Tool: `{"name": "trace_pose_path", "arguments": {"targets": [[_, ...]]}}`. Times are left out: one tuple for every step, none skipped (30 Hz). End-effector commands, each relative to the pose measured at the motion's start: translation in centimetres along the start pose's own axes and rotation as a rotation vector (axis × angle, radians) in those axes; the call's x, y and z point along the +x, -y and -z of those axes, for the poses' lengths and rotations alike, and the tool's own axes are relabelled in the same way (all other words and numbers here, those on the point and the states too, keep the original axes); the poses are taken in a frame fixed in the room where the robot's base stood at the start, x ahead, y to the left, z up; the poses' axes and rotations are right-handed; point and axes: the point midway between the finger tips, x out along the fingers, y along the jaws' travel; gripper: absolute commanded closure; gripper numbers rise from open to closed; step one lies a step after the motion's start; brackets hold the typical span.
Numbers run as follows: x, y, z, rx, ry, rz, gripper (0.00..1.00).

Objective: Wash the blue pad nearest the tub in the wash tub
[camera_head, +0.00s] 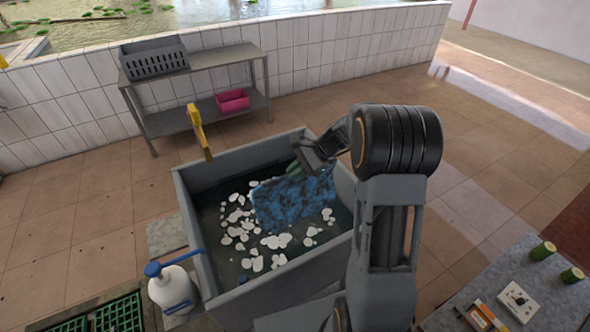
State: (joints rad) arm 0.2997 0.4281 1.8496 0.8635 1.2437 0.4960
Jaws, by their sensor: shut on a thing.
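The blue pad (292,203) is mottled blue and dark and is inside the grey wash tub (185,212), near its right side. White patches like foam float on the dark water around it. My gripper (302,165) reaches over the tub's far right rim and is shut on the pad's upper edge. The pad stands tilted below my gripper. I cannot tell how much of it is under the water.
A white pump bottle (172,289) with a blue top stands left of the tub. A yellow object (199,130) rises at the far rim. A metal shelf (205,64) holds a grey crate (154,57) and a pink bin (232,100). A side table (470,290) is at lower right.

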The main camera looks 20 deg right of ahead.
Motion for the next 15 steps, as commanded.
{"name": "trace_pose_path", "arguments": {"targets": [[0.7,-0.3,0.7,0.001,0.0,0.0,1.0],[0.9,-0.4,0.9,0.001,0.001,0.0,1.0],[1.2,-0.5,1.2,0.001,0.001,-0.001,1.0],[1.4,-0.6,1.4,0.001,0.001,-0.001,1.0],[1.6,-0.7,1.6,0.001,0.001,-0.001,1.0],[1.9,-0.8,1.9,0.001,0.001,-0.001,1.0],[2.1,-0.9,2.1,0.002,0.001,-0.001,1.0],[2.3,-1.0,2.3,0.002,0.001,-0.001,1.0],[2.6,-1.1,2.6,0.002,0.0,-0.001,1.0],[2.8,-1.2,2.8,0.002,0.0,-0.001,1.0],[3.0,-1.3,3.0,0.002,0.0,-0.001,1.0],[3.3,-1.4,3.3,0.001,0.0,-0.001,1.0],[3.5,-1.5,3.5,0.001,0.0,-0.001,1.0],[3.7,-1.6,3.7,0.001,0.0,-0.001,1.0],[4.0,-1.7,4.0,0.0,0.0,-0.001,1.0]]}}
